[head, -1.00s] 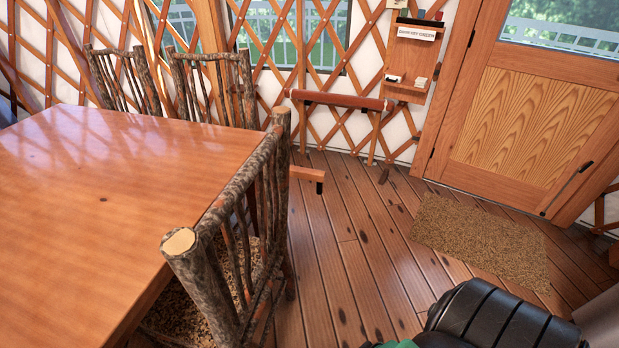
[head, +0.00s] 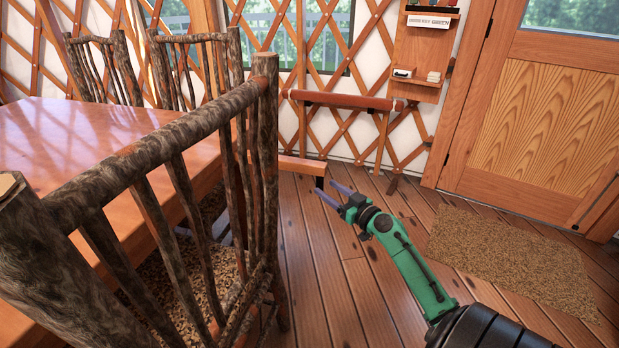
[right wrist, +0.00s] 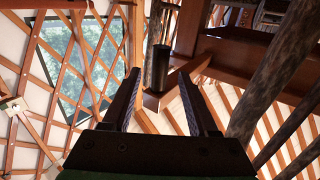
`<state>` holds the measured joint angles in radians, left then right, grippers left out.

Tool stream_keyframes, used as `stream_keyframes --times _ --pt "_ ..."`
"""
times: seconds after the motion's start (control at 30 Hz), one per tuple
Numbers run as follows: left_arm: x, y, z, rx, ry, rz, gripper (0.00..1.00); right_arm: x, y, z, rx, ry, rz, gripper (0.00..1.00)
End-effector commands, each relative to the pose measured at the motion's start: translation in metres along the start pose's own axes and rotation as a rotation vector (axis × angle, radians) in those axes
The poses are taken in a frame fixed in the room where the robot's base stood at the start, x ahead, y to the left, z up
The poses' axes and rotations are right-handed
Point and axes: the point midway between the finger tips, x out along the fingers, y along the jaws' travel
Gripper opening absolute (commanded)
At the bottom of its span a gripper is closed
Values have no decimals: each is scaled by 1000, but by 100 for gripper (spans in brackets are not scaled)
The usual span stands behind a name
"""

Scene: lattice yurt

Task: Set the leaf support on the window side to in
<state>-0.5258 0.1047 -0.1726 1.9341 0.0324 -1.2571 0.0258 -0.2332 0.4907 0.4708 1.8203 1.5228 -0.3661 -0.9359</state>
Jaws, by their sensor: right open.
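The leaf support (head: 300,165) is a light wooden bar that sticks out from beneath the table (head: 50,125), past the chair. A dark grip (head: 319,184) hangs from its outer end. My right gripper (head: 323,187) is open and empty, its two fingers pointing at that grip. In the right wrist view the dark grip (right wrist: 160,66) shows between and just beyond the fingertips (right wrist: 159,76), with the wooden bar (right wrist: 185,78) behind it. I cannot tell whether the fingers touch it. The bar's inner end is hidden by the chair. My left gripper is not in view.
A log chair (head: 160,150) stands close in front, between me and the table edge. Two more chairs stand at the far side. A rack with a rolled bar (head: 345,101) stands by the lattice wall. A doormat (head: 510,260) lies before the door. The floor around my right arm is clear.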

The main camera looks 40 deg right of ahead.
Motion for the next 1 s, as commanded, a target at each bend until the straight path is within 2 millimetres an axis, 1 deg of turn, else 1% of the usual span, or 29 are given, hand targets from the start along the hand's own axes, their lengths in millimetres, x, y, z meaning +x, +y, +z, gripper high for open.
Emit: stream_keyframes --times 0.03,0.1,0.2,0.3,0.43,0.63,0.67,0.7,0.77,0.8,1.0 --pt "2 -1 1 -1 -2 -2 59 14 0 -4 0 2 0 59" --pt "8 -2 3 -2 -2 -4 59 32 0 -3 0 3 1 59" --pt "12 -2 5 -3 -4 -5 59 54 1 -1 -1 2 2 59" --pt "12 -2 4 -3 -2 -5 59 67 0 0 -1 0 1 59" --pt "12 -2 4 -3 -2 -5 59 75 0 1 -1 -1 1 59" --pt "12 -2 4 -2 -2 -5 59 75 0 1 -1 -2 1 59" --pt "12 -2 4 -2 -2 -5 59 75 0 1 -1 -2 1 52" --pt "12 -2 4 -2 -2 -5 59 75 0 1 -1 -2 1 36" --pt "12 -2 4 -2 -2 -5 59 75 0 1 0 -2 1 13" --pt "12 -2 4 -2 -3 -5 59 75 0 1 0 -2 1 0" --pt "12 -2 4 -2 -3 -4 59 75 0 2 0 -2 1 0"
